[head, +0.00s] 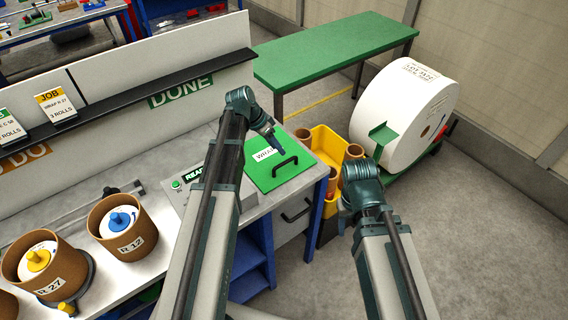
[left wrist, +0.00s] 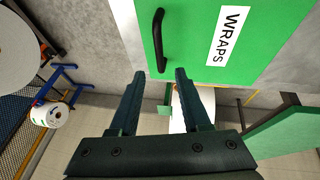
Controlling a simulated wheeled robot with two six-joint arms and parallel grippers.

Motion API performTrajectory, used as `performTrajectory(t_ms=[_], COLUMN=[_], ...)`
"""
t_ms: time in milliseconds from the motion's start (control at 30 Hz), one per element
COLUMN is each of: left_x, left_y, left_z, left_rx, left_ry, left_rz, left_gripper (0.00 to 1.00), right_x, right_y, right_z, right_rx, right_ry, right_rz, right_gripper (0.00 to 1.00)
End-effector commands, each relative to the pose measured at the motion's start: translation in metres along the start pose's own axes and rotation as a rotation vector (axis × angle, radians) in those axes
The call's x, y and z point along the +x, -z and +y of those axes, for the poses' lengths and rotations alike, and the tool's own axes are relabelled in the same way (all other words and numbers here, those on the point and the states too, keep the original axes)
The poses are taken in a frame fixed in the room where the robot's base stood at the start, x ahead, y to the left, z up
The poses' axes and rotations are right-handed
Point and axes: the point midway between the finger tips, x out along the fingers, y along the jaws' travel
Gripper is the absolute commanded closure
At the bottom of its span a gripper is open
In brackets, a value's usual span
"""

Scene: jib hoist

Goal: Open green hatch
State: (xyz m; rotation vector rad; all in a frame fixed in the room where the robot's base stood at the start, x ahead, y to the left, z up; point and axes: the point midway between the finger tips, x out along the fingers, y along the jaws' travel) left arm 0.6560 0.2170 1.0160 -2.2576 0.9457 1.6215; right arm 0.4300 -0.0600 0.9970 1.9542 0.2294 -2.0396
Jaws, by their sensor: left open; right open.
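The green hatch (head: 272,172) is a flat panel with a white "WRAPS" label, lying shut in the bench top at its right end. Its black bar handle (head: 285,166) also shows in the left wrist view (left wrist: 158,40). My left gripper (head: 275,144) is above the far part of the hatch, beside the handle. In the left wrist view its two fingers (left wrist: 159,85) are apart with nothing between them, their tips just short of the handle. My right gripper (head: 346,205) is right of the bench, away from the hatch; its fingers are hard to make out.
A small panel with a green button (head: 176,184) adjoins the hatch on the left. Brown rolls (head: 122,230) stand further left. A yellow bin (head: 328,146) and a big white roll (head: 404,112) are right of the bench. A green table (head: 335,45) stands behind.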

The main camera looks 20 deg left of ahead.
Motion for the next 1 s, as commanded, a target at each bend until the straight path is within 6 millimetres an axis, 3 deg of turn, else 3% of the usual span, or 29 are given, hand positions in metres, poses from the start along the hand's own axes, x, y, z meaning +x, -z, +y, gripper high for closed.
performTrajectory(t_ms=[33, 333, 767, 1000], left_x=[0.015, 0.057, 0.066, 0.066], left_y=[-0.002, -0.002, 0.000, 0.000], left_z=[-0.002, -0.001, 0.000, 0.000], left_rx=[0.001, 0.001, 0.001, 0.001], left_ry=[0.000, 0.000, 0.000, 0.000], left_rz=[0.000, -0.001, 0.000, 0.000], left_gripper=[0.53, 0.53, 0.53, 0.92], right_x=[0.015, 0.052, 0.059, 0.059], right_y=[0.001, 0.003, 0.004, 0.004], right_z=[-0.001, -0.005, -0.006, -0.006], right_rx=[0.000, 0.001, 0.001, 0.001], right_ry=[0.000, 0.000, 0.000, 0.000], right_rz=[0.000, 0.000, 0.000, 0.000], right_gripper=[0.50, 0.50, 0.50, 0.50])
